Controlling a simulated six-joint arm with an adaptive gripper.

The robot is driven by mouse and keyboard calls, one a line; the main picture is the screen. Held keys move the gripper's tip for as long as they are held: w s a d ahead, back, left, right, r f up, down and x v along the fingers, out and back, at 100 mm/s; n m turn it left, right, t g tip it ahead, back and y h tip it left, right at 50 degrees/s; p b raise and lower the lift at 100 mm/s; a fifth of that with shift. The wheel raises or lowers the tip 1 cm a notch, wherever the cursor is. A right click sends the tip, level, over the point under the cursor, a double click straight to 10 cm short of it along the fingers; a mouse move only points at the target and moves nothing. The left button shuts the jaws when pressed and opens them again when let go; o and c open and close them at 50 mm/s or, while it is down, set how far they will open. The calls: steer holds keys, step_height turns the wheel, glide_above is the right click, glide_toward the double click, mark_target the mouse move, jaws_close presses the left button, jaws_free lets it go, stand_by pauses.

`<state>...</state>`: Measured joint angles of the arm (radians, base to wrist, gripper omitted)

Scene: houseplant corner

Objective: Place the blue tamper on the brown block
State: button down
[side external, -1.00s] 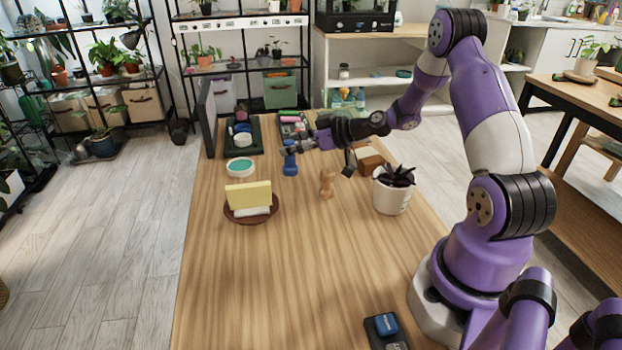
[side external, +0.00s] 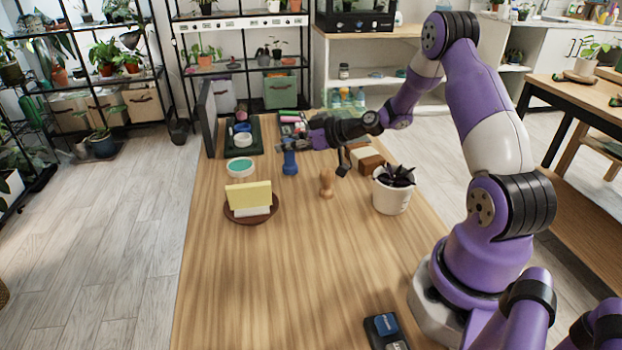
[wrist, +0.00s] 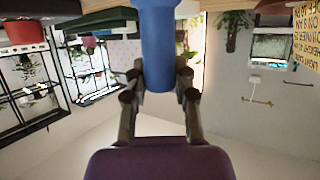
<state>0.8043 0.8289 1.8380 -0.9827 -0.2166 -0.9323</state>
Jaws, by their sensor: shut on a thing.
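The blue tamper (side external: 290,162) stands upright toward the back of the wooden table in the side view. My gripper (side external: 285,146) reaches it from the right and is shut around its upper part. In the wrist view the blue tamper (wrist: 158,45) sits between the two fingers of my gripper (wrist: 158,82). I cannot tell whether its base touches the table. The brown block (side external: 370,160) lies to the right of the tamper, behind the potted plant, partly hidden by my wrist.
A wooden tamper-like figure (side external: 326,184) stands right of the blue tamper. A white pot with a dark plant (side external: 390,197) is farther right. A teal-topped round dish (side external: 239,167) and a brown saucer (side external: 235,216) with a yellow sponge are left. The front table is mostly clear.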

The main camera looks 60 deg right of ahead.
steer(key=shift+r, duration=0.5)
step_height(320, 180, up, 3)
steer(key=shift+a+r, duration=0.1)
steer(key=shift+a, duration=0.05)
steer(key=s+a+r, duration=0.2)
steer(key=a+r, duration=0.4)
steer(key=a, duration=0.5)
steer(key=s+d+f+m+h, duration=0.2)
steer(key=d+f+m+h, duration=0.3)
steer(key=d+m+h, duration=0.25)
steer(key=s+d+r+m+g+h, duration=0.6)
steer(key=r+m+g+h, duration=0.2)
steer(key=r+m+h, duration=0.15)
steer(key=shift+m+g, duration=0.3)
steer(key=shift+s+d+f, duration=0.5)
steer(key=shift+d+f, duration=1.25)
steer(key=shift+f, duration=0.15)
steer(key=shift+s+d+f, duration=0.5)
steer(key=shift+d+f, duration=1.3)
steer(key=shift+f, duration=0.05)
steer(key=shift+s+d+f, duration=0.5)
steer(key=shift+d+f, duration=1.25)
steer(key=shift+f, duration=0.15)
